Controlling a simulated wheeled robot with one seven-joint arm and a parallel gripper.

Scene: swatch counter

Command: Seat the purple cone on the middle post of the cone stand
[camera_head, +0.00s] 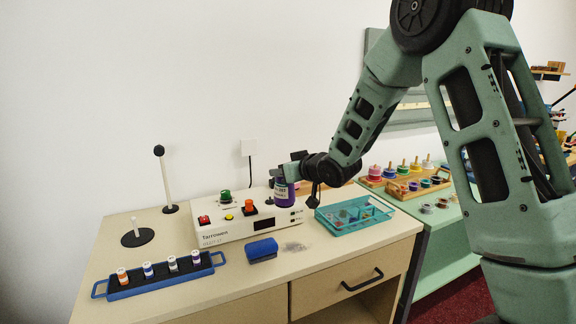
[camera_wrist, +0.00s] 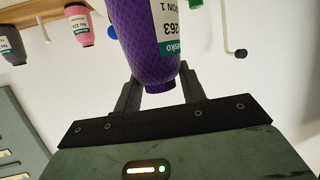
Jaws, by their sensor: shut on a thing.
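The purple cone (camera_head: 284,191) is in my gripper, above the right part of the white box. In the wrist view the purple cone (camera_wrist: 146,45) fills the top middle, its white and green label upside down, with dark fingers (camera_wrist: 158,92) on both sides of its near end. My gripper (camera_head: 291,178) is shut on it. No cone stand with a middle post shows clearly. A pink cone (camera_wrist: 78,27) and a grey cone (camera_wrist: 11,45) show at upper left in the wrist view.
The white box (camera_head: 245,224) carries coloured knobs and buttons. A teal basket (camera_head: 326,220), a blue block (camera_head: 262,250) and a blue tray (camera_head: 134,291) with several small spools share the counter. A tall black-tipped post (camera_head: 165,182) and a round black base (camera_head: 130,240) stand at left.

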